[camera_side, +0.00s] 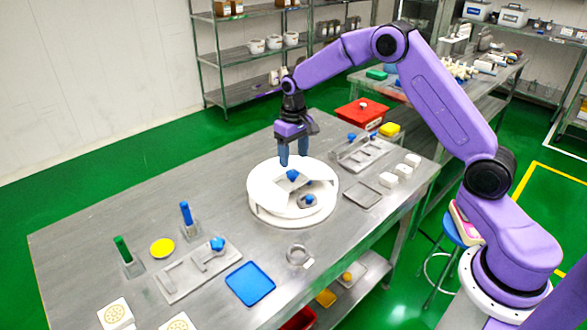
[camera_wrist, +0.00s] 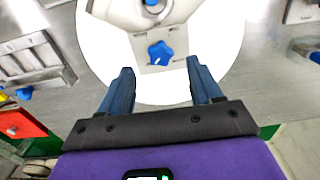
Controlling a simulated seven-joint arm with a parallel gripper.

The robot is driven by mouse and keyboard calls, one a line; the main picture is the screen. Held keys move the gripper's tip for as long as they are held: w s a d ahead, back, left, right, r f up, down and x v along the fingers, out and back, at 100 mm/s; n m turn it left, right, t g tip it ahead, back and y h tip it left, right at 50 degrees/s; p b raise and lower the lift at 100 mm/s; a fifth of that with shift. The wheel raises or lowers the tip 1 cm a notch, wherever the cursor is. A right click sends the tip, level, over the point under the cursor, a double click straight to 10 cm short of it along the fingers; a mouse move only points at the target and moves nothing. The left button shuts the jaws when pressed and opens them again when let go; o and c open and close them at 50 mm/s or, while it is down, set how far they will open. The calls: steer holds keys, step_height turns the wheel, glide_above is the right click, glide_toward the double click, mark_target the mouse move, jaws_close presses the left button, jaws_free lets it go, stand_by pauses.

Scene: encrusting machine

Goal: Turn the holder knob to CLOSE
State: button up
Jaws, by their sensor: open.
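A white round machine base (camera_side: 262,208) stands on the steel table. A blue star-shaped knob (camera_side: 293,175) sits on its raised plate and shows in the wrist view (camera_wrist: 160,53). A second blue knob (camera_side: 309,199) is lower on the base, partly cut off at the top of the wrist view (camera_wrist: 151,2). I cannot tell which is the holder knob; no CLOSE marking is readable. My gripper (camera_side: 293,160) is open, pointing down just above the plate knob. In the wrist view its two blue fingertips (camera_wrist: 159,68) are spread, with the star knob between and slightly beyond them.
Metal fixtures with blue knobs stand behind (camera_side: 362,153) and at front left (camera_side: 195,272). A blue tray (camera_side: 250,284), a metal ring (camera_side: 297,255) and white blocks (camera_side: 400,173) lie around the base. The table's left part is mostly clear.

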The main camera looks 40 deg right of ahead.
mark_target(293, 173)
steer(key=shift+f, duration=2.7)
steer(key=shift+c, duration=0.3)
jaws_close()
